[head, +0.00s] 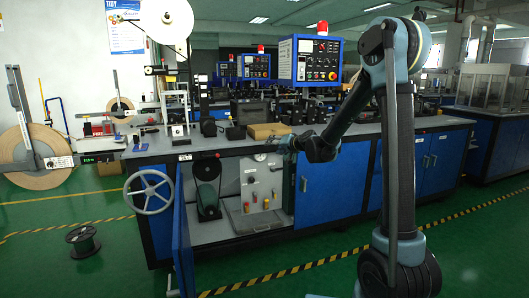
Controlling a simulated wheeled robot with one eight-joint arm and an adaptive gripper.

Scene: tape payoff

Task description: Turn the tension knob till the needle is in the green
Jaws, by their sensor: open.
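A small round white dial (260,157) sits high on the bay's back panel, just left of my gripper. At the far left, a tape payoff reel (40,176) carries a control strip with a green readout (88,160) and small dark knobs (59,162). I cannot make out a needle, a green zone or which knob is the tension knob.
The blue bench (335,196) has an open door (183,235) at its left. A handwheel (149,192) juts out beside it. A black spool (83,241) lies on the green floor. A cardboard box (268,130) sits on the bench. Floor at left front is mostly clear.

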